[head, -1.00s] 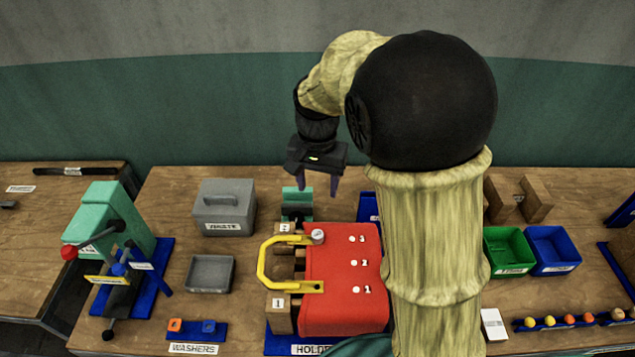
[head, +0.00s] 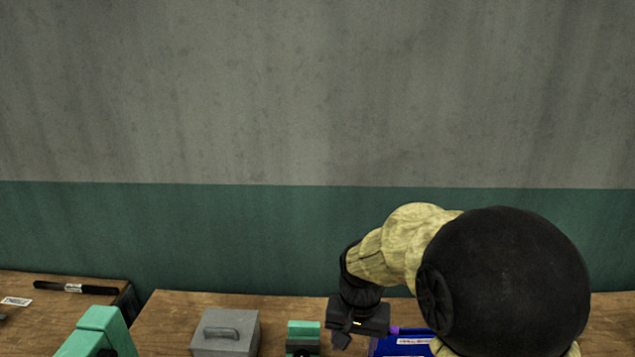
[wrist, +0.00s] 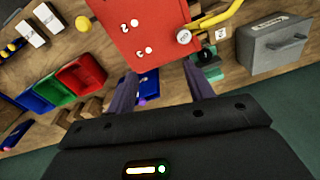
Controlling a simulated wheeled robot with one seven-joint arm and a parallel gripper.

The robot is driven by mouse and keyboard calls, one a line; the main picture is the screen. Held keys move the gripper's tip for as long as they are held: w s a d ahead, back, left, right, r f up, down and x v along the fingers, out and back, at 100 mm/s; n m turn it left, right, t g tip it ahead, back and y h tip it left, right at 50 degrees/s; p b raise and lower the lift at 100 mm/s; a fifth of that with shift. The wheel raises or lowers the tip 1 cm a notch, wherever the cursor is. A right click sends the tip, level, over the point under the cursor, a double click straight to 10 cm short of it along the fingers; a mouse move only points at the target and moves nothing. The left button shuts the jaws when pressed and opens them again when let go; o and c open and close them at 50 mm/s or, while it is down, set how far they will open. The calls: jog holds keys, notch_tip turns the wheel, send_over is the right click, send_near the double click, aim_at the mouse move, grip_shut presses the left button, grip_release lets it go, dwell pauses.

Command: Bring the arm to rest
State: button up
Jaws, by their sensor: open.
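My arm is raised and bent at right in the head view, and my gripper (head: 366,334) hangs from it low in the picture. In the wrist view my gripper (wrist: 163,90) shows two purple-grey fingers standing well apart. Nothing is between the fingers; they are open and empty above the bench. In the head view the fingertips are partly cut off or hidden by the lower edge.
A teal press (head: 98,335) stands at left in the head view. The wall behind is bare.

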jog(key=s+d+f+n+t, duration=0.1)
jog(key=s+d+f, duration=0.3)
jog(key=s+d, duration=0.4)
jog(key=shift+s+f+n+t+b, duration=0.15)
jog(key=shift+s+n+t+b, duration=0.25)
jog(key=shift+s+n, duration=0.45)
jog(key=shift+d, duration=0.1)
